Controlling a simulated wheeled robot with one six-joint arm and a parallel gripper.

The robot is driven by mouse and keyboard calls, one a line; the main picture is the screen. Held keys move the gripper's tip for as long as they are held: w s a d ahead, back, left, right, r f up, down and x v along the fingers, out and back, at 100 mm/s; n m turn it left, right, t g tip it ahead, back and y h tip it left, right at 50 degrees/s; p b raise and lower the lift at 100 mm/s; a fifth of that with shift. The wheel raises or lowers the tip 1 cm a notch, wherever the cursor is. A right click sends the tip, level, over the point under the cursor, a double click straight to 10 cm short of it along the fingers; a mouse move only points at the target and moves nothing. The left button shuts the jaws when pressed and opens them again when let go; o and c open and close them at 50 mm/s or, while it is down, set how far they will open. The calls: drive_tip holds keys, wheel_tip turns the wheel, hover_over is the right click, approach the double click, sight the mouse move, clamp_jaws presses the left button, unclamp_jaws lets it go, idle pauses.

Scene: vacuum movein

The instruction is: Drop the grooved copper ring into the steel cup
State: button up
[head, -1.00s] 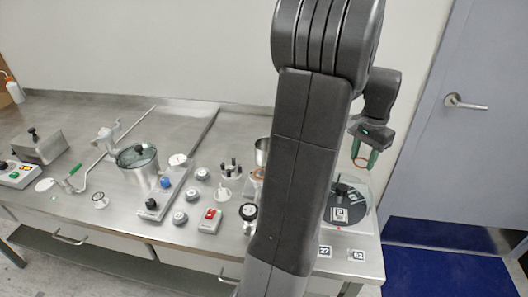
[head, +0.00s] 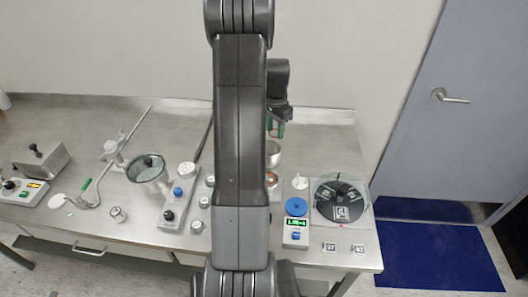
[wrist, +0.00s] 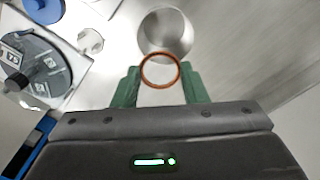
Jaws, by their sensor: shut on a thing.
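My gripper (wrist: 160,84) is shut on the grooved copper ring (wrist: 160,71), held between the tips of its green fingers. The ring's open face shows toward the wrist camera. The steel cup (wrist: 168,38) lies just beyond the ring in the wrist view, and the ring overlaps the cup's near rim there. In the head view, my gripper (head: 276,128) is above the steel cup (head: 274,156), whose left part is hidden behind my arm. The height of the ring over the cup is hard to tell.
A round dark dial plate (head: 341,201) and a device with a blue top (head: 297,208) stand to the right of my arm. A small white piece (head: 300,182) sits near them. A funnel vessel (head: 148,170) and several control boxes stand left. Bare steel table lies behind the cup.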

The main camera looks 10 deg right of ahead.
wheel_tip(320, 180, down, 6)
drive_tip(key=b, duration=0.2)
drive_tip(key=shift+r+b, duration=0.15)
drive_tip(key=shift+b, duration=0.25)
drive_tip(key=o, duration=0.9)
drive_tip(key=shift+o, duration=0.2)
wheel_tip(320, 180, up, 14)
drive_tip(key=b, duration=0.2)
